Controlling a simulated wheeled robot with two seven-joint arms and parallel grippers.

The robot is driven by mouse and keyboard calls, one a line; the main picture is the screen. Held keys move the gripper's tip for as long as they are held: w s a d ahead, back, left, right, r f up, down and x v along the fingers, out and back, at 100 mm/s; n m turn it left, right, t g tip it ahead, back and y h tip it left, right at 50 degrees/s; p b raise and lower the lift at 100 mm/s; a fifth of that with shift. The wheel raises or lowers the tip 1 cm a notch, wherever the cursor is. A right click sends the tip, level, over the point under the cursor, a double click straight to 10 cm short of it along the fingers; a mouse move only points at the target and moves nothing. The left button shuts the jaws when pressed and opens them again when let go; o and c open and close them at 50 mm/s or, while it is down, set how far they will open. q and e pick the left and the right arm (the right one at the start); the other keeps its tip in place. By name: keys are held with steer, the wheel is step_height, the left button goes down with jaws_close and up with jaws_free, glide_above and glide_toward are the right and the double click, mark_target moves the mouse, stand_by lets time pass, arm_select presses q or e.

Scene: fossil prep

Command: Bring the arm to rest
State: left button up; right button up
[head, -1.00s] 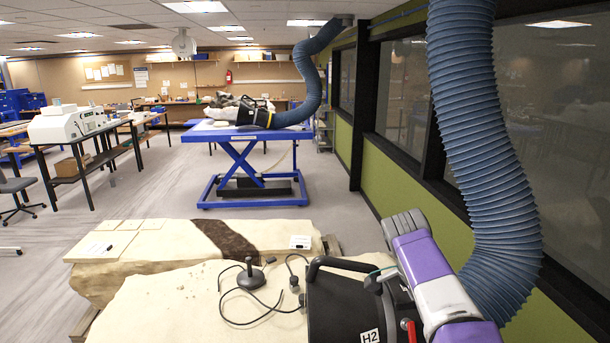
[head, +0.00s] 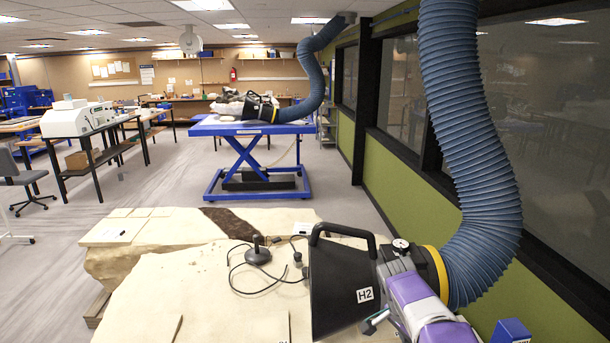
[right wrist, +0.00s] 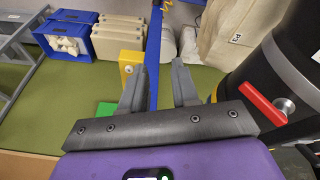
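My right arm, purple and white, comes in at the lower right of the head view, close beside the black hood marked H2 (head: 340,285). In the right wrist view my right gripper (right wrist: 160,72) has its two grey fingers apart with nothing between them. A black cylinder with a red lever (right wrist: 265,103) is just right of the fingers in that view; I cannot tell whether they touch it. In the head view the right fingertips are not clear. My left gripper is not in view.
A blue ribbed hose (head: 470,150) hangs to the hood from above. A pale stone block (head: 160,290) with a small black stand (head: 257,252) and cables lies left of the hood. A green wall with dark windows is close on the right. A blue lift table (head: 250,130) stands behind.

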steer(key=s+a+f+n+y+b, duration=0.2)
steer(key=s+f+n+b, duration=0.1)
steer(key=f, duration=1.2)
steer(key=s+a+f+n+y+b, duration=0.1)
steer(key=s+a+f+n+b, duration=0.15)
steer(key=f, duration=1.25)
steer(key=s+a+f+n+y+b, duration=0.2)
steer(key=s+a+f, duration=0.3)
steer(key=s+f, duration=0.4)
steer(key=s+a+f+n+y+b, duration=0.2)
steer(key=s+a+f+n+b, duration=0.1)
steer(key=s+f, duration=0.6)
steer(key=shift+s+a+f+y+b, duration=0.4)
steer(key=shift+s+a+b, duration=0.3)
steer(key=shift+s+a, duration=0.4)
steer(key=shift+s+d, duration=0.1)
steer(key=shift+c, duration=0.3)
